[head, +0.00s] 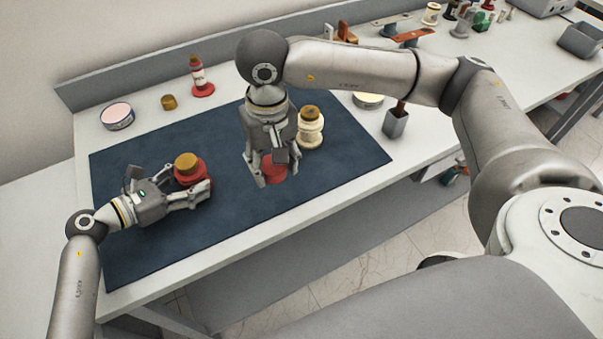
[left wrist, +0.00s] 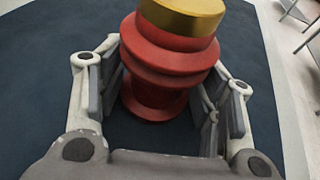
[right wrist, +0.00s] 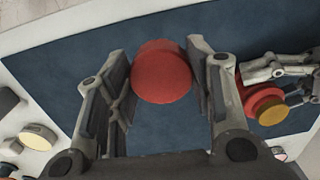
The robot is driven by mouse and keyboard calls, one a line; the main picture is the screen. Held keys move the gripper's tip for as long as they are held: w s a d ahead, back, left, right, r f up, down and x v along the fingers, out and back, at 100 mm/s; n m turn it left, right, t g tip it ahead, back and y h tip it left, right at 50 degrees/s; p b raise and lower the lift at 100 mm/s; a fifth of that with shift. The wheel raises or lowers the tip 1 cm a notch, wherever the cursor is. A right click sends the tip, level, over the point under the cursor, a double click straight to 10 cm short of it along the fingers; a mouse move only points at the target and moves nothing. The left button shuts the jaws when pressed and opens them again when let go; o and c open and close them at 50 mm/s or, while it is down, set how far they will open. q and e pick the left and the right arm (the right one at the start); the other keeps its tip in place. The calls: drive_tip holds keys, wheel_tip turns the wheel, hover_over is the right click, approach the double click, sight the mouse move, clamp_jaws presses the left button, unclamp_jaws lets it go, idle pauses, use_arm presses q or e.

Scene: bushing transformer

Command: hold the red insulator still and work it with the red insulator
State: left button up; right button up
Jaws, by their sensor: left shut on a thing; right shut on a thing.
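One red insulator with a gold top (head: 189,176) stands upright on the dark blue mat (head: 232,213). My left gripper (head: 194,184) reaches in low from the left and is shut on it. In the left wrist view the ribbed red body (left wrist: 165,62) is between the fingers. My right gripper (head: 276,176) points down over the mat, right of the first insulator, shut on a second red insulator (head: 271,169). In the right wrist view its round red end (right wrist: 162,76) is between the fingers. The rest of it is mostly hidden by the gripper.
A cream insulator (head: 311,132) stands just right of my right gripper. A grey holder (head: 395,122) stands right of the mat. The mat's front is clear.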

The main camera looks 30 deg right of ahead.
drive_tip(key=w+a+r, duration=0.2)
drive_tip(key=w+a, duration=0.5)
wheel_tip(320, 180, up, 3)
hover_over(186, 162)
drive_tip(key=shift+f, duration=3.25)
drive_tip(key=shift+f, duration=0.25)
drive_tip(key=o, duration=0.8)
drive_tip(key=shift+o, duration=0.2)
wheel_tip(186, 162, up, 12)
